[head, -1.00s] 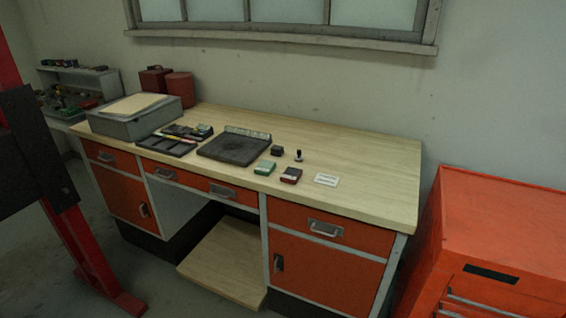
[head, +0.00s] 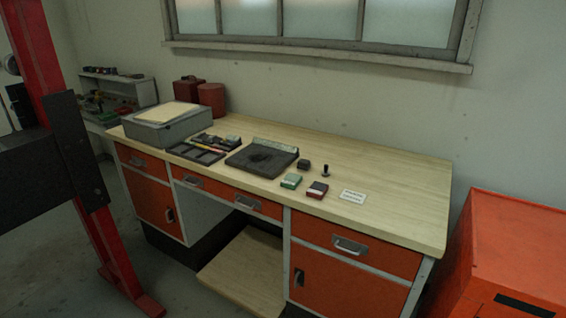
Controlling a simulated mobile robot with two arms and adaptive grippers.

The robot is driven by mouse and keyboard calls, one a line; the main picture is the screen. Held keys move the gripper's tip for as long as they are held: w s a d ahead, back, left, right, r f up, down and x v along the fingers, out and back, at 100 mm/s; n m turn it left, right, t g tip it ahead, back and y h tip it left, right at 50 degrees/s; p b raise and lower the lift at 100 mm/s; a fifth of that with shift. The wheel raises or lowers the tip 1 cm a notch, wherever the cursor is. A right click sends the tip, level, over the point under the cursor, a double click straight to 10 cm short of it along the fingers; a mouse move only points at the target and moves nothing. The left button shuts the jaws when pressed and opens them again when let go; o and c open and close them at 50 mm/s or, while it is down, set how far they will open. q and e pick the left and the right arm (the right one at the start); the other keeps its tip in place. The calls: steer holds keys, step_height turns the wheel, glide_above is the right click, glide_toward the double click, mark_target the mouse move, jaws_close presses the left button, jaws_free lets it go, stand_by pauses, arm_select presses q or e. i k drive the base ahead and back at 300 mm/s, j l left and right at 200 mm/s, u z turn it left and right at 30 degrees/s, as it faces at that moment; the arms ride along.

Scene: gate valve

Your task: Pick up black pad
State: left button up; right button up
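A desk (head: 400,190) with a pale wood top stands in front of me against the wall. A flat, dark, square pad or tray (head: 255,160) with a raised pale strip along its back edge lies near the middle of the top. A small black block (head: 303,164) sits just right of it. A small green-and-white box (head: 291,181) and a dark red-and-white box (head: 317,190) lie in front of the block. I cannot tell for certain which dark item is the black pad. Neither of my grippers is in view.
A small dark upright stamp-like item (head: 326,170) and a white card (head: 352,196) lie to the right. A pen tray (head: 196,153) and grey box (head: 160,130) are left. A red post (head: 45,70) stands near left; an orange cabinet (head: 510,250) right. The desktop's right end is clear.

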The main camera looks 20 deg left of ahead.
mark_target(303, 164)
steer(key=i+l+u, duration=0.15)
steer(key=i, duration=1)
steer(key=j, duration=0.1)
